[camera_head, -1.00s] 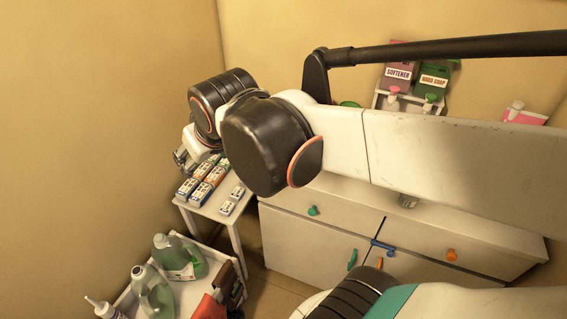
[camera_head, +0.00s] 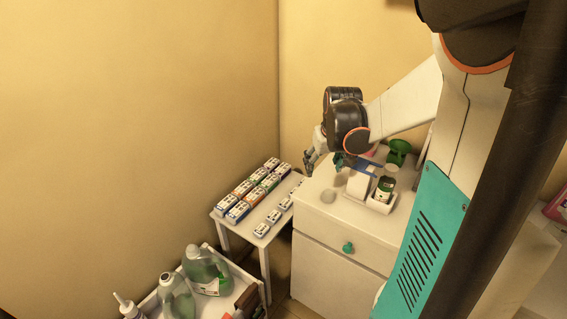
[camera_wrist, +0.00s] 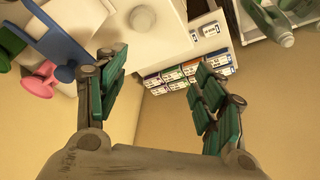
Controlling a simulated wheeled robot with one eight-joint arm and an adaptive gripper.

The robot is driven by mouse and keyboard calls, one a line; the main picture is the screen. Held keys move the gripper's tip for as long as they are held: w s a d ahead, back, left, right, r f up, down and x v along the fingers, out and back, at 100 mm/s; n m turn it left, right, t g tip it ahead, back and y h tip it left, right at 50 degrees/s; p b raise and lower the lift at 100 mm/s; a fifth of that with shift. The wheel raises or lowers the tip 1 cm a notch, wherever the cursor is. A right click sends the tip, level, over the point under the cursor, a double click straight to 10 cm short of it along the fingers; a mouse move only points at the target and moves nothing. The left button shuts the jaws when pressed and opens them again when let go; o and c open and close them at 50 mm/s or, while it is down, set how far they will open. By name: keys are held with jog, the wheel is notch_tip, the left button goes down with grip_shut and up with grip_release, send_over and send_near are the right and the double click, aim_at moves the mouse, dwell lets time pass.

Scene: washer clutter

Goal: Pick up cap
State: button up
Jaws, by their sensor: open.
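A round, pale, low piece that looks like the cap (camera_head: 328,196) lies on the white cabinet top (camera_head: 313,206), near its left end. It also shows as a beige disc, probably the same piece, in the wrist view (camera_wrist: 141,18). My gripper (camera_head: 323,164) is above the left end of the cabinet, behind and above the disc in the head view. In the wrist view my gripper (camera_wrist: 160,72) has its two green-padded fingers wide apart with nothing between them. The disc is beyond the fingertips, at the top of the picture.
A white tray (camera_head: 383,208) with a green bottle (camera_head: 385,188) stands right of the disc. A blue bar (camera_wrist: 50,38) and a pink knob (camera_wrist: 40,80) lie left in the wrist view. Small boxes fill a side table (camera_head: 262,228). Jugs (camera_head: 207,268) stand on a lower shelf.

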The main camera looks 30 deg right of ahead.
jog(key=s+d+f, duration=0.2)
jog(key=d, duration=0.1)
jog(key=b, duration=0.3)
send_over(329, 192)
jog(key=s, duration=0.1)
jog(key=shift+g, duration=0.3)
jog(key=f, duration=0.8)
jog(key=shift+s+a+f, duration=0.2)
jog(key=shift+a, duration=0.2)
jog(key=shift+b+x, duration=1.3)
jog(key=shift+x, duration=1.35)
jog(key=shift+r, duration=0.15)
jog(key=c, duration=0.8)
